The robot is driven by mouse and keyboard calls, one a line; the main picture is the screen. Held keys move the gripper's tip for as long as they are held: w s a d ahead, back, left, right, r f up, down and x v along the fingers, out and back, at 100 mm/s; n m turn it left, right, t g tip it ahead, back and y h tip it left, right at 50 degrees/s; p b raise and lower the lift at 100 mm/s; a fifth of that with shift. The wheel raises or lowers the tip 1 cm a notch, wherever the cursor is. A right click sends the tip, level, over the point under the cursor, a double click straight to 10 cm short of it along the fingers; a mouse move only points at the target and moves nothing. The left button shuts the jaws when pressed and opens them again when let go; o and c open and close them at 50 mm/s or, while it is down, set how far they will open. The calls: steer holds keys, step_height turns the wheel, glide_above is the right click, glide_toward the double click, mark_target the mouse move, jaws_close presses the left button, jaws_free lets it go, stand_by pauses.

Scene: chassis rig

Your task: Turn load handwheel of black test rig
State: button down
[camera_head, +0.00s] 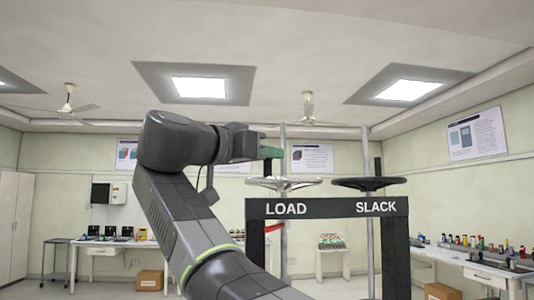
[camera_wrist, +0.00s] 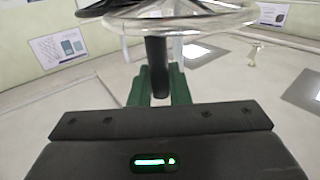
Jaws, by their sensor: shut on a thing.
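The black test rig (camera_head: 325,208) has a top beam lettered LOAD and SLACK. The silver load handwheel (camera_head: 296,184) lies flat above LOAD, on a threaded rod. My gripper (camera_head: 270,152) reaches from the left, just above this wheel's left side. In the wrist view my gripper's green fingers (camera_wrist: 158,72) are shut on the wheel's black upright handle (camera_wrist: 157,60), one finger on each side. The silver rim (camera_wrist: 225,22) crosses that inverted view beyond the fingers.
The black slack handwheel (camera_head: 352,184) sits close on the right with its own upright handle (camera_head: 378,167). A red pointer (camera_head: 274,228) is below LOAD. Workbenches (camera_head: 122,243) stand at the back left and right (camera_head: 470,267), away from the rig.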

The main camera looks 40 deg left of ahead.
steer(key=c, duration=1.4)
jaws_free()
steer(key=shift+w+a+f, duration=0.1)
steer(key=shift+a, duration=0.05)
steer(key=s+a, duration=0.2)
steer(key=s, duration=1.1)
steer(key=shift+s, duration=0.35)
steer(key=shift+w+a, duration=0.1)
steer(key=shift+w, duration=0.05)
